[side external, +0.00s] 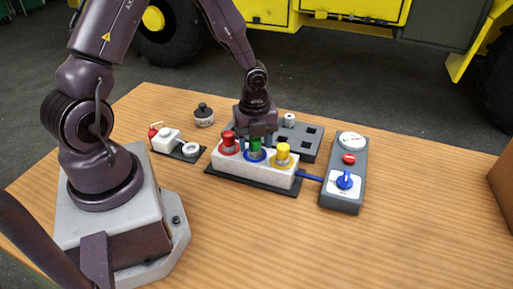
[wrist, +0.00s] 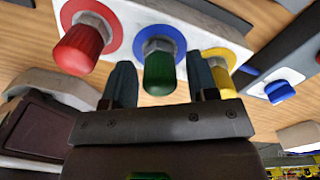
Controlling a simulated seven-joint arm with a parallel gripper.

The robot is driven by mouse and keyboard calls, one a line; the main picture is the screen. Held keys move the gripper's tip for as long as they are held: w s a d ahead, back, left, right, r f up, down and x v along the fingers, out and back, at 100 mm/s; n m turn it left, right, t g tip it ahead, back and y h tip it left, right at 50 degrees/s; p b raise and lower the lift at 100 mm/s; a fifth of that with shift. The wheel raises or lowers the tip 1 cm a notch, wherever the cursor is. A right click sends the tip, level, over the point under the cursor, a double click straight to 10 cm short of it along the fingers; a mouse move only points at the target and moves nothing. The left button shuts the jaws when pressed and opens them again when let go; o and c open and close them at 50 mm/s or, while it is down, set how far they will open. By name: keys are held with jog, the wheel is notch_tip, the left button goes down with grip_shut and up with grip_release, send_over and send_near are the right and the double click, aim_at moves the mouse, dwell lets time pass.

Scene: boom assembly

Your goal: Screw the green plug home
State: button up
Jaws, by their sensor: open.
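The green plug (side external: 255,144) is in the middle socket of a white block (side external: 226,166), within a blue ring. In the wrist view, the green plug (wrist: 160,74) sits on a silver hex collar between my fingers. My gripper (wrist: 162,66) is open, with one dark finger on each side of the plug and a visible gap to each. In the side view, my gripper (side external: 256,132) is straight above the block and partly hides the plug. How deep the plug's thread sits is hidden.
A red plug (side external: 229,142) and a yellow plug (side external: 282,153) stand close on either side. A blue lead runs right to a grey control box (side external: 345,190) with a gauge and blue knob. A grey tray (side external: 310,140) is behind; small parts (side external: 168,138) lie left. The front tabletop is clear.

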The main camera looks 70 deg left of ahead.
jog(key=n, duration=1.2)
jog(key=c, duration=0.9)
jog(key=m, duration=0.6)
jog(key=shift+f+m, duration=0.1)
jog(key=shift+m, duration=0.3)
jog(key=shift+c, duration=0.2)
jog(key=m, duration=0.5)
